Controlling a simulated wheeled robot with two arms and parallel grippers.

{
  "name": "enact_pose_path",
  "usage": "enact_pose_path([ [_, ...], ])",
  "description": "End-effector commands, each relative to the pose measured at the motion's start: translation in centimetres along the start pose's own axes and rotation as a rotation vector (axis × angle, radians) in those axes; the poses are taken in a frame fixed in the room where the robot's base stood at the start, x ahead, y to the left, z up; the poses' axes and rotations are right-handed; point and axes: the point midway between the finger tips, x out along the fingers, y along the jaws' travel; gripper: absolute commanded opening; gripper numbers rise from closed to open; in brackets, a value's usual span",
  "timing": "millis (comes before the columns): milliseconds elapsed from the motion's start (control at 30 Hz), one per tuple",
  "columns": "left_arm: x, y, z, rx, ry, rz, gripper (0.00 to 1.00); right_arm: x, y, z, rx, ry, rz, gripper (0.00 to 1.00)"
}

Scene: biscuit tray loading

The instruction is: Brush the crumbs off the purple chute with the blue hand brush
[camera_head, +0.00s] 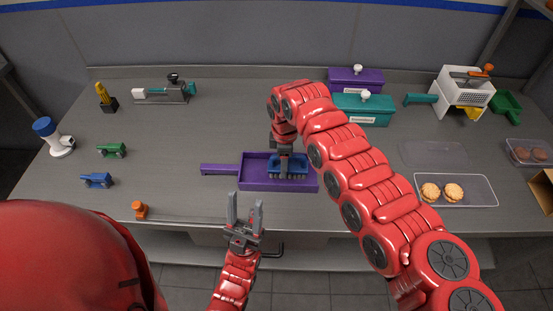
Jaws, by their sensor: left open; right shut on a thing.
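The purple chute (262,184) is a shallow tray with a handle pointing left, lying near the front edge of the counter. The blue hand brush (289,168) is in my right gripper (284,151), which is shut on it from above. The brush is upright, bristles down, over the right part of the chute. I cannot tell whether the bristles touch its floor. Crumbs are too small to make out. My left gripper (245,213) is open and empty, in front of the chute with its fingers pointing up.
Purple (355,77) and teal (363,105) lidded boxes stand behind my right arm. A clear tray with two biscuits (455,203) lies at right. Green (112,149) and blue (97,180) small tools and an orange piece (140,210) lie at left. The counter behind the chute is clear.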

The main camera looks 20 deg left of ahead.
Motion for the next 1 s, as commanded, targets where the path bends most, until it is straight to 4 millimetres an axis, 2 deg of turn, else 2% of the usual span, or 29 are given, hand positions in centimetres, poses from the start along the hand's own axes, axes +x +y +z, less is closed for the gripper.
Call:
enact_pose_path([
  [233, 0.6, 0.0, -0.1, 0.000, 0.000, 0.000, 0.50, 0.0, 0.0, 1.0, 0.002, 0.000, -0.001, 0.04],
  [633, 2.2, -0.1, -0.4, 0.000, 0.000, 0.000, 0.50, 0.3, 0.0, 4.4, 0.003, 0.000, -0.001, 0.04],
  [833, 1.9, -0.1, -0.3, 0.000, 0.000, 0.000, 0.50, 0.4, -0.1, 4.5, 0.000, -0.001, -0.001, 0.04],
  [1000, 0.5, 0.0, -0.1, 0.000, 0.000, 0.000, 0.50, 0.7, -0.1, 3.2, -0.002, 0.000, -0.001, 0.04],
])
